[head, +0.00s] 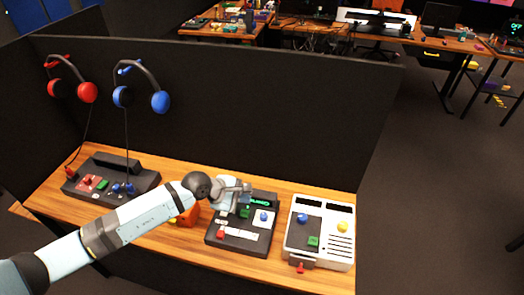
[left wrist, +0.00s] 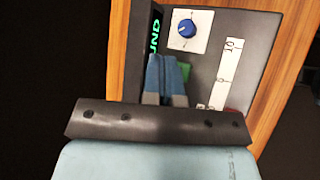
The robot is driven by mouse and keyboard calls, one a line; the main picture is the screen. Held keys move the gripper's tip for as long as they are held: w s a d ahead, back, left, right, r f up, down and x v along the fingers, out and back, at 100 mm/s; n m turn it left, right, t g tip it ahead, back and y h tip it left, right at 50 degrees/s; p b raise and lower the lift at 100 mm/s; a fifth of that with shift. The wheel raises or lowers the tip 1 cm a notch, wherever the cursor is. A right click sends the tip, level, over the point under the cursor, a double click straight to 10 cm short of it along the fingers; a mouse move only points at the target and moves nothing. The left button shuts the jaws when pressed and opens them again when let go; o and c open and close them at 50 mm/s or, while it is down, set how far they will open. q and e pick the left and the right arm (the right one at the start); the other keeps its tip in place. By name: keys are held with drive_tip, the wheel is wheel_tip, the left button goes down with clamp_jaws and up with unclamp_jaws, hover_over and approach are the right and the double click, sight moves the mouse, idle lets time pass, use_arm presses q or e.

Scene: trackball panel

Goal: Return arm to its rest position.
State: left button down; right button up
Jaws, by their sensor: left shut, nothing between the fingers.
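My left arm reaches in from the lower left in the head view. Its gripper (head: 244,208) is over the black panel (head: 236,240), which has a green lit display, a blue ball, a green button and a red part. In the left wrist view the blue fingers (left wrist: 165,62) are together and empty, in front of the black panel (left wrist: 232,60). The blue ball (left wrist: 187,28) on its white plate is beyond the fingertips. The fingers partly cover the green button (left wrist: 185,72). I cannot tell whether they touch the panel. My right gripper is not in view.
A white panel (head: 340,252) stands on the wooden desk (head: 180,165) to the right. Another black panel (head: 85,187) is at the left. Red headphones (head: 88,92) and blue headphones (head: 160,102) hang on the dark partition (head: 260,90). An orange object is partly hidden behind my arm.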

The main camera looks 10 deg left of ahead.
use_arm(q)
drive_tip(key=shift+s+d, duration=0.25)
drive_tip(key=s+d+r+n+t+h, duration=0.55)
drive_tip(key=s+d+n, duration=0.2)
drive_tip(key=n, duration=1.15)
drive_tip(key=s+a+f+n+y, duration=0.3)
drive_tip(key=s+f+n, duration=0.1)
drive_tip(key=n, duration=0.7)
drive_tip(key=s+a+f+n+y+p, duration=0.1)
drive_tip(key=s+a+f+n+y, duration=0.2)
drive_tip(key=s+n, duration=0.4)
drive_tip(key=s+a+f+n+y, duration=0.4)
drive_tip(key=s+a+n, duration=0.1)
drive_tip(key=n, duration=1.1)
drive_tip(key=shift+s+f, duration=0.15)
drive_tip(key=shift+f, duration=0.2)
drive_tip(key=shift+a, duration=0.1)
